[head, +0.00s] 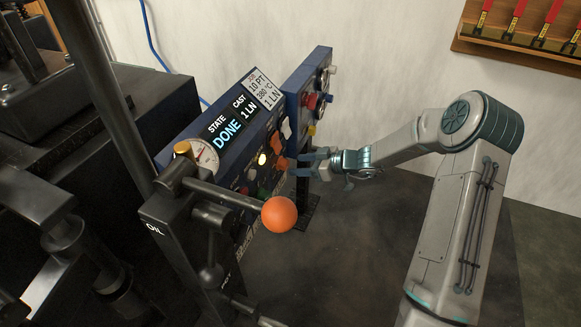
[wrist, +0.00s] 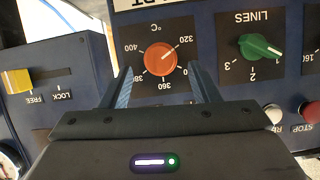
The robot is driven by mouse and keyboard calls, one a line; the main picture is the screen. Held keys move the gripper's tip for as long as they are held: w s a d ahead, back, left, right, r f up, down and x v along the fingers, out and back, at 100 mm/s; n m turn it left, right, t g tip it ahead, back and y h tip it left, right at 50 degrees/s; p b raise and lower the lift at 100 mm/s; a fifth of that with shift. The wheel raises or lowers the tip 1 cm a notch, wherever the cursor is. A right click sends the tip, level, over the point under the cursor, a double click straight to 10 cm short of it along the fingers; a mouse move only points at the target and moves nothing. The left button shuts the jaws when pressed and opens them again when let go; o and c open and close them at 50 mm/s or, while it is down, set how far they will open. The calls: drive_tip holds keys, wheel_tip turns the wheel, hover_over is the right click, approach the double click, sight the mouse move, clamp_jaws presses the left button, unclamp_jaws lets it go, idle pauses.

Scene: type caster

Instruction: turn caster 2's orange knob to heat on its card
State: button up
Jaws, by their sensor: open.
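The orange knob (wrist: 160,61) sits on a dark dial plate marked °C in the wrist view, which is upside down. Its pale pointer line aims at or near 320; 360, 380 and 400 also show. In the head view the knob (head: 279,163) is on the blue panel, partly hidden by my gripper (head: 301,164). The white card (head: 265,91) on top of the panel reads 10 PT, 380 °C, 1 LN. My gripper (wrist: 159,70) is open, one finger on each side of the knob; I cannot tell whether they touch it.
A green LINES knob (wrist: 260,47) and red and white buttons sit right of the dial in the wrist view; a yellow FREE/LOCK slider (wrist: 16,80) is at left. A lever with an orange ball (head: 279,213) stands near in the head view. The display (head: 228,127) reads DONE.

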sight(288, 165)
drive_tip(key=shift+x, duration=2)
drive_tip(key=c, duration=1)
drive_tip(key=shift+b, duration=0.3)
